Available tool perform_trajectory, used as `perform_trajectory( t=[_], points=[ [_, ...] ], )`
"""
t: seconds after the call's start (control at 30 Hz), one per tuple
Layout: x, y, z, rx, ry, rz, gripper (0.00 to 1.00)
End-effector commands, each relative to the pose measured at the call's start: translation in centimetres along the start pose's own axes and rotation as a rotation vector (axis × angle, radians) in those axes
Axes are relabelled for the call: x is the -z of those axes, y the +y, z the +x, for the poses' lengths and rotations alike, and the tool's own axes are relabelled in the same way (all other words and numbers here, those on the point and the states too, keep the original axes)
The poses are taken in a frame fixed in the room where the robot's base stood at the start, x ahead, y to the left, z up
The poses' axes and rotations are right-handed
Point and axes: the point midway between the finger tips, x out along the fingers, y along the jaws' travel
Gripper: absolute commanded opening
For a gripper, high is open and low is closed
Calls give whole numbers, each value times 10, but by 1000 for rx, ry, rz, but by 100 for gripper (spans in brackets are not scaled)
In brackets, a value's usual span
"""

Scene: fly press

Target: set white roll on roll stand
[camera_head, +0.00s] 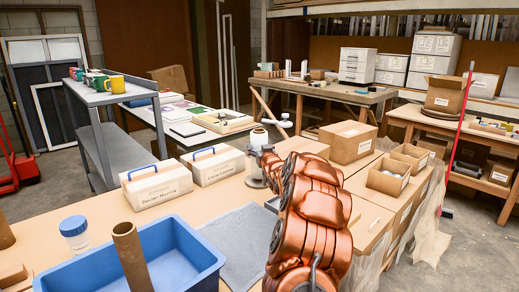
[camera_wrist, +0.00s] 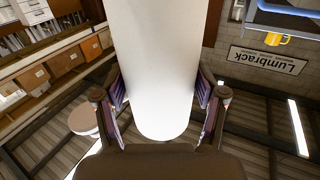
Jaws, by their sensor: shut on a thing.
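The white roll (camera_wrist: 160,60) fills the middle of the wrist view, and my gripper (camera_wrist: 162,112) is shut on it, with a finger on each side. In the head view the roll (camera_head: 258,137) is upright beyond my copper arm, at the table's far side. A grey metal base (camera_head: 256,182), which looks like the roll stand, shows directly below it. My arm partly hides both the base and the grip. I cannot tell whether the roll touches the stand or hangs above it.
Two white boxes with blue handles (camera_head: 157,184) stand left of the stand. A blue bin (camera_head: 190,249) with a brown tube (camera_head: 132,255) and a clear jar (camera_head: 75,234) are nearer. Cardboard boxes (camera_head: 347,142) stand to the right. A grey mat (camera_head: 235,232) lies in front.

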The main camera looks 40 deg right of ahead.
Motion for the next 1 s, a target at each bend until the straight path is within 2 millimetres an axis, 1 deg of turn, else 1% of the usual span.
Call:
perform_trajectory(
  t=[0.63,0.67,0.73,1.0],
  points=[
    [-8,0,0,0,3,0,7],
    [-8,0,0,0,3,0,73],
    [-8,0,0,0,3,0,81],
    [-10,0,0,0,0,0,81]
  ],
)
